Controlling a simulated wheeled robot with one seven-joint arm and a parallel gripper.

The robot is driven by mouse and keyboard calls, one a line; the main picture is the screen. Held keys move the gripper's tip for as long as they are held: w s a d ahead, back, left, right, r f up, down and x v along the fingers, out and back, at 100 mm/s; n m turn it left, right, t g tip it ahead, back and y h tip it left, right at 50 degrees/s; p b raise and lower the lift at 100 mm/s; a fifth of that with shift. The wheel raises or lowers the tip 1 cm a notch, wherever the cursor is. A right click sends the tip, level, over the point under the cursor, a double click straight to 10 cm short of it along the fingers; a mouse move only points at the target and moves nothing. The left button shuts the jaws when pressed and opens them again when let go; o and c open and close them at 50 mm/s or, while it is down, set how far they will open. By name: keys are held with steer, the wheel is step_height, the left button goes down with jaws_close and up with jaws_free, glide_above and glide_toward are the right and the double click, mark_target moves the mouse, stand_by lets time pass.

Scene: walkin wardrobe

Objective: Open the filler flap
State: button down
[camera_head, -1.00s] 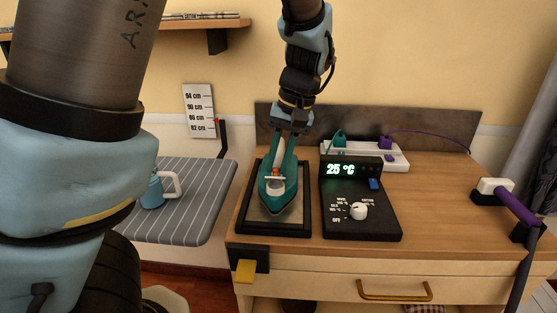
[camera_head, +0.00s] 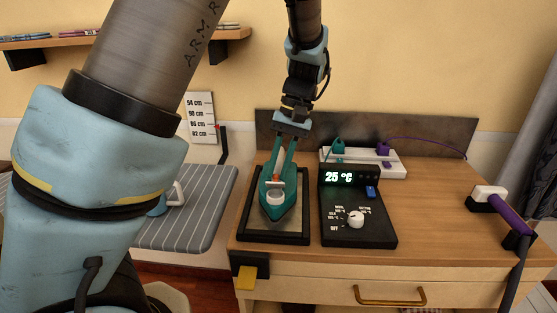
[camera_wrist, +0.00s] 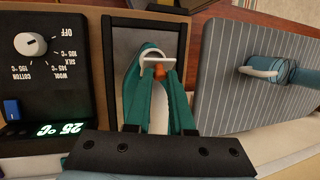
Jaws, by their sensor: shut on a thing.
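The teal iron (camera_head: 280,213) lies in a black-framed rest on the wooden counter, its nose toward me. The white filler flap (camera_head: 275,197) is on its top near the nose; a white bar and a small orange-red piece sit just behind it. My gripper (camera_head: 276,178) reaches down from behind with its fingers close together at the flap. In the wrist view the white flap (camera_wrist: 154,51) shows as a curved piece at the fingertips. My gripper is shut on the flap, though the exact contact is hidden. How far the flap is tilted I cannot tell.
A black control box (camera_head: 357,228) with a 25 °C display and white knob stands right of the rest. A power strip (camera_head: 388,164) lies behind it. A striped ironing board (camera_head: 212,187) is at left. A purple-handled tool (camera_head: 512,212) is at the right edge.

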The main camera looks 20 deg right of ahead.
steer(key=shift+w+d+g+y+p, duration=0.2)
steer(key=shift+w+g+y+p, duration=0.25)
steer(key=shift+g+p, duration=0.3)
steer(key=c, duration=1.1)
jaws_free()
steer(key=shift+o, duration=0.2)
steer(key=b+v, duration=0.2)
steer(key=v, duration=0.8)
steer(key=shift+r+b, duration=0.35)
steer(key=shift+r, duration=0.05)
steer(key=shift+w, duration=0.1)
